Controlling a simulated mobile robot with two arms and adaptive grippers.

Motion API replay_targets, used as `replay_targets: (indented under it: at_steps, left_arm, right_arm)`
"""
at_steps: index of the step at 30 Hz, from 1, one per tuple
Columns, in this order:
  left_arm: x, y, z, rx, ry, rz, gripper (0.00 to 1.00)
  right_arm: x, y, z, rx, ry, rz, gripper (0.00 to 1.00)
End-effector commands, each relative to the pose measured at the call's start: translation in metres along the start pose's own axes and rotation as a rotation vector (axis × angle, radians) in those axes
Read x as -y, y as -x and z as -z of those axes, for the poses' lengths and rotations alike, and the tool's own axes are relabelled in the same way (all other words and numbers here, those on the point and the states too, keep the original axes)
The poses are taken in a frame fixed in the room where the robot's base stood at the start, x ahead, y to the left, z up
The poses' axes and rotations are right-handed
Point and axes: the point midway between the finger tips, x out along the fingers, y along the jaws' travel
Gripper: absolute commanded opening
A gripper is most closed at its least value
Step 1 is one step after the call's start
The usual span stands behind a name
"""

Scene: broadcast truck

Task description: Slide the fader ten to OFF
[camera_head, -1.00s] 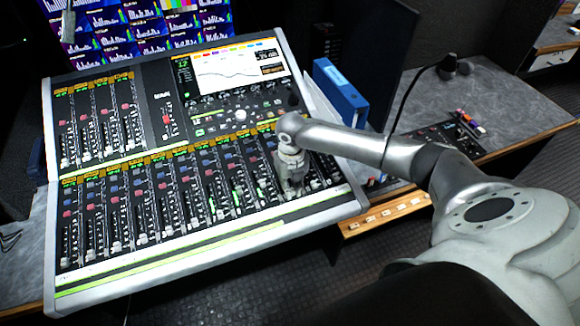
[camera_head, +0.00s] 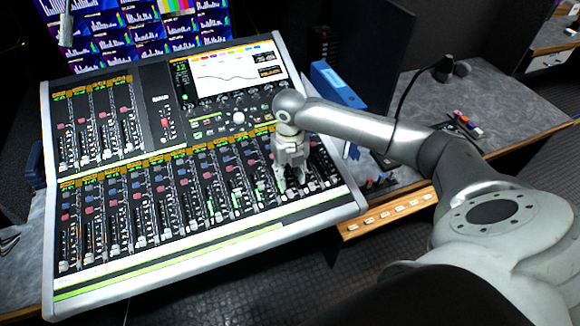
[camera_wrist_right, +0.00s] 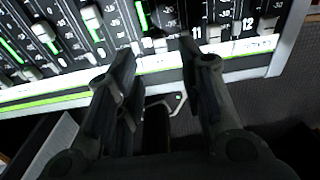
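The mixing console (camera_head: 200,236) fills the left half of the head view, with a long lower bank of channel faders. My right gripper (camera_head: 292,182) points down over the right end of that bank. In the right wrist view its two dark fingers (camera_wrist_right: 157,54) are apart, with no object visible between them. Numbers 11 and 12 show just right of the fingers on the console (camera_wrist_right: 235,65). Fader ten appears to lie near the fingertips, but its cap and label are not clear. I cannot tell whether a finger touches a cap. My left gripper is not in view.
A screen wall (camera_head: 130,25) stands behind the console. A grey desk (camera_head: 508,100) with a small control panel extends right. My right arm crosses above this desk.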

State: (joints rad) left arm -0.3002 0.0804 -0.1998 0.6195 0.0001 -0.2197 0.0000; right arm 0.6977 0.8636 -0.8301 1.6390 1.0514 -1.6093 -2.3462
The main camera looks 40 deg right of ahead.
Motion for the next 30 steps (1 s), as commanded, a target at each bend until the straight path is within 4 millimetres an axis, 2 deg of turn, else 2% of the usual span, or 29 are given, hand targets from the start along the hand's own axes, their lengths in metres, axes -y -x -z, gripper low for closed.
replay_targets:
  at_steps: [3,10,26,30]
  left_arm:
    - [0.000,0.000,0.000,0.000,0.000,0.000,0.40]
    - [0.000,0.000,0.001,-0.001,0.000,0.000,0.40]
    - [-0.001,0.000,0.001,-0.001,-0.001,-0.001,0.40]
    - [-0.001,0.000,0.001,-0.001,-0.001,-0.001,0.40]
  right_arm:
    - [0.000,0.024,-0.001,0.004,0.001,0.000,0.36]
    - [0.000,0.047,0.000,0.000,0.000,0.000,0.36]
    - [0.000,0.049,0.001,-0.001,0.000,0.000,0.36]
    - [-0.006,0.044,0.005,0.000,-0.017,-0.003,0.36]
